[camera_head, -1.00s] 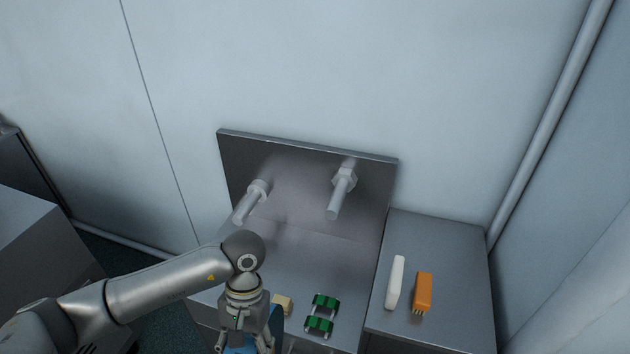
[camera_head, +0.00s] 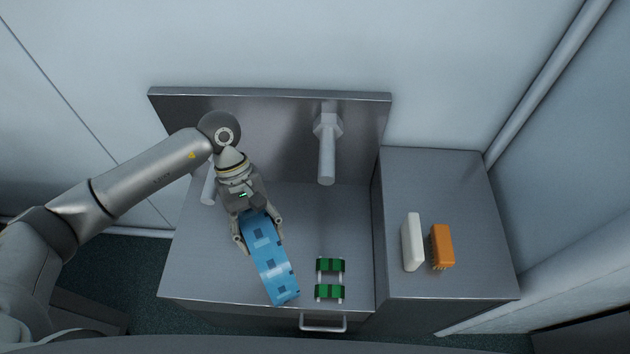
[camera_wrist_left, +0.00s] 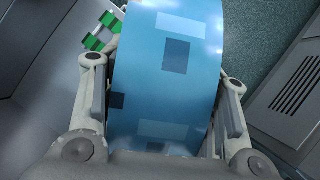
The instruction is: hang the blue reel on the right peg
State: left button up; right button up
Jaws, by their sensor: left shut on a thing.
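The blue reel (camera_head: 269,262), with darker and lighter square patches, is held by my left gripper (camera_head: 260,237) over the left part of the metal counter. In the left wrist view the reel (camera_wrist_left: 165,75) fills the middle, between the two fingers of my left gripper (camera_wrist_left: 165,100). The right peg (camera_head: 327,150) sticks out bare from the metal back plate, to the right of the gripper and reel. The left peg (camera_head: 208,188) is partly hidden behind my left arm. My right gripper is not in view.
A green-ended part with metal rods (camera_head: 329,265) lies on the counter (camera_head: 345,215) right of the reel; it also shows in the left wrist view (camera_wrist_left: 100,35). A white block (camera_head: 412,242) and an orange brush (camera_head: 442,246) are on the right cabinet (camera_head: 435,185). A drawer handle (camera_head: 323,325) juts out in front.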

pick_arm(q)
jog(key=w+d+r+n+t+h, duration=0.5)
jog(key=w+d+r+n, duration=0.2)
jog(key=w+d+n, duration=0.3)
jog(key=shift+w+d+r+n+h, duration=0.25)
jog(key=shift+d+n+h, duration=0.15)
jog(key=shift+d+n, duration=0.55)
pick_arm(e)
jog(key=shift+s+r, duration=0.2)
pick_arm(q)
jog(key=shift+w+a, duration=0.1)
jog(key=shift+a, duration=0.1)
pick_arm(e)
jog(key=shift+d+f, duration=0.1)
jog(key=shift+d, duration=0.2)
pick_arm(q)
jog(key=shift+w+b, duration=1.3)
jog(key=shift+w, duration=0.2)
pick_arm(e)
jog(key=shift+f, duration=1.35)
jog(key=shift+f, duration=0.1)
